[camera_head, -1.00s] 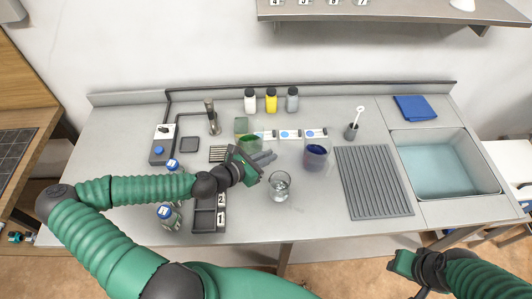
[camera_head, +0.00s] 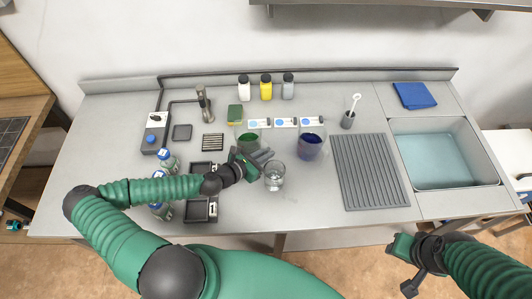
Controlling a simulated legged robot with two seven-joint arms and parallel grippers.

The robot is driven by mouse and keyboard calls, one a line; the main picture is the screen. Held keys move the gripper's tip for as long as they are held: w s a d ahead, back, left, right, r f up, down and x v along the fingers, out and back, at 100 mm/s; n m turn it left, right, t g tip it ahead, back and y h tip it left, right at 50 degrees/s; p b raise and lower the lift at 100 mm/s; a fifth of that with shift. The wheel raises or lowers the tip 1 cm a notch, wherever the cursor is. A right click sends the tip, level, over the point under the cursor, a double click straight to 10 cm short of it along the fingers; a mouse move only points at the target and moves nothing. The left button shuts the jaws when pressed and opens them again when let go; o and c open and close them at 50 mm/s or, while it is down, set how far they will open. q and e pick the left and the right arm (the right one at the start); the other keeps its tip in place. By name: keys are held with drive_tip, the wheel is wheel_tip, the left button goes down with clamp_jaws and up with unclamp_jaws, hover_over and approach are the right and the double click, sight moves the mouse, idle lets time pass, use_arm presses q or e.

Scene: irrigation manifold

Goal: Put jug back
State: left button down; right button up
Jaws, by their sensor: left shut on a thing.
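A clear glass jug (camera_head: 275,178) stands on the grey bench near the front middle. My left gripper (camera_head: 263,159) is at its back left rim, with the dark fingers shut on it; the exact grip is partly hidden. A glass vessel with green liquid (camera_head: 247,140) stands just behind the gripper, and one with dark blue liquid (camera_head: 310,147) stands to the right. My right gripper (camera_head: 403,250) is low at the front right, off the bench, away from the jug; its fingers do not show clearly.
A ribbed drain mat (camera_head: 369,172) and a sink (camera_head: 442,158) lie to the right. Blue-capped bottles (camera_head: 168,161) and a dark numbered tray (camera_head: 201,209) lie left, partly behind my arm. Capped bottles (camera_head: 265,88) stand at the back. Bench between jug and mat is clear.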

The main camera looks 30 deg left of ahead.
use_arm(q)
drive_tip(key=shift+a, duration=0.1)
drive_tip(key=c, duration=1.5)
unclamp_jaws()
drive_tip(key=shift+a+f, duration=0.2)
drive_tip(key=shift+a, duration=0.3)
drive_tip(key=shift+d+r, duration=0.15)
drive_tip(key=shift+d, duration=0.15)
drive_tip(key=shift+s+r, duration=0.15)
drive_tip(key=shift+s, duration=0.05)
drive_tip(key=b+v, duration=0.1)
drive_tip(key=v, duration=1)
drive_tip(key=shift+s+a, duration=0.2)
drive_tip(key=shift+s, duration=0.15)
